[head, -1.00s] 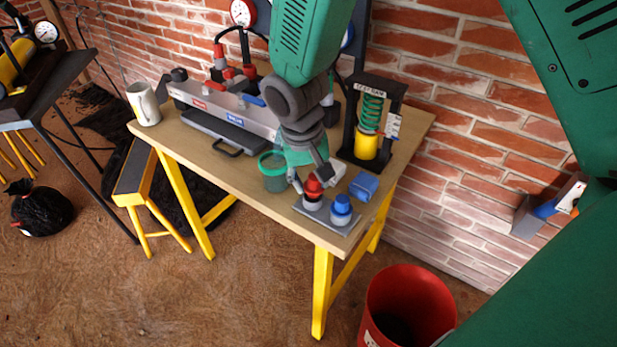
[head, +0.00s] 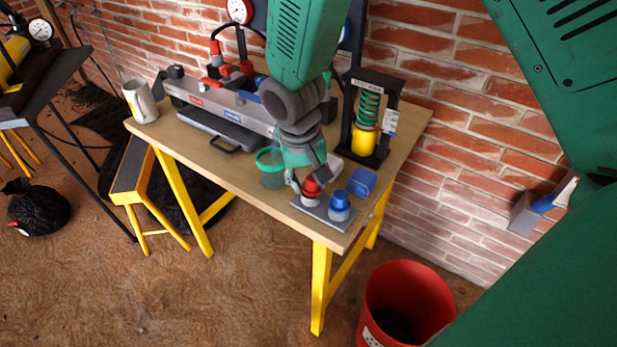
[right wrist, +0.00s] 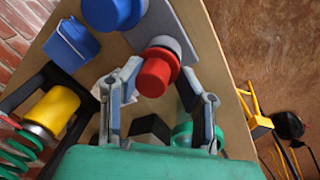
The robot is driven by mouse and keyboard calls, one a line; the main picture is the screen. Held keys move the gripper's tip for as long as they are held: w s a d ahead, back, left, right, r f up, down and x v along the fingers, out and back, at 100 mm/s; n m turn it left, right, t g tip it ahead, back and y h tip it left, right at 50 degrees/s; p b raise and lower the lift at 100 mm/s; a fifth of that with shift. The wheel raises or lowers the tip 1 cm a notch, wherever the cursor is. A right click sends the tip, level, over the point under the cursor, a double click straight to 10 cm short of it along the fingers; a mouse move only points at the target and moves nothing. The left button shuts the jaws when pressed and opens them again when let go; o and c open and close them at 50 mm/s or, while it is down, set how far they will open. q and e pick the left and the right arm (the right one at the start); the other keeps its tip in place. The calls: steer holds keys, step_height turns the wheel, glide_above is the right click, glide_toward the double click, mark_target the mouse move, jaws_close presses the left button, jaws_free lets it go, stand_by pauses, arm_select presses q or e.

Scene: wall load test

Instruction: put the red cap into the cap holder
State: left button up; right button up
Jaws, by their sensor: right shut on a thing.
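The red cap (head: 311,187) is upright at the left round base of a grey plate (head: 330,222), which looks like the cap holder, near the table's front right corner. My right gripper (head: 312,182) reaches down from above and is shut on the red cap. In the right wrist view, the red cap (right wrist: 153,76) is between the fingertips (right wrist: 158,80), against a grey round base (right wrist: 168,46). I cannot tell whether the cap is lifted off it. A blue cap (head: 340,199) is on the plate's other base. My left gripper is not in view.
A blue block (head: 361,182) lies just behind the plate. A green-rimmed cup (head: 270,160) stands left of my gripper, and a spring test frame (head: 368,118) behind it. A red bucket (head: 400,305) is on the floor.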

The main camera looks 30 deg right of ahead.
steer(key=shift+f, duration=0.3)
stand_by(0.6)
steer(key=o, duration=1.6)
step_height(320, 180, up, 8)
steer(key=p, duration=0.8)
